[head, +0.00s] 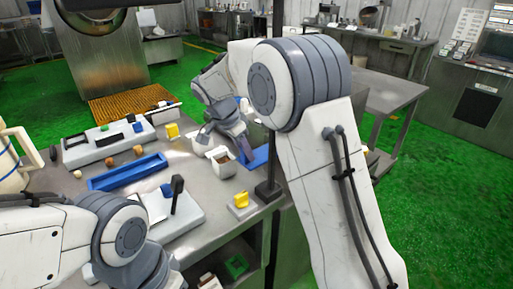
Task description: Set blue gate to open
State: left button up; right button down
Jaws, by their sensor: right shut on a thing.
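A blue piece, which looks like the blue gate (259,157), is on the right part of the steel bench. My right gripper (244,153) reaches down to it from behind my right arm and is shut on it. The fingertips are small and partly hidden, so the exact grip and how far the gate is turned cannot be made out. My left arm comes in at the lower left, and its gripper is not visible.
A white cup with brown contents (221,162) stands just left of my right gripper. A long blue tray (127,172), a white plate with a black lever (177,209) and a yellow knob block (241,202) are on the bench (213,219). A dark post rises at its right edge.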

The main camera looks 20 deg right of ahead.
jog(key=shift+s+a, duration=0.1)
jog(key=shift+a, duration=0.3)
jog(key=c, duration=0.6)
grip_release()
jog(key=shift+a, duration=0.15)
jog(key=v, duration=1)
jog(key=shift+r+p, duration=0.3)
jog(key=shift+p, duration=0.15)
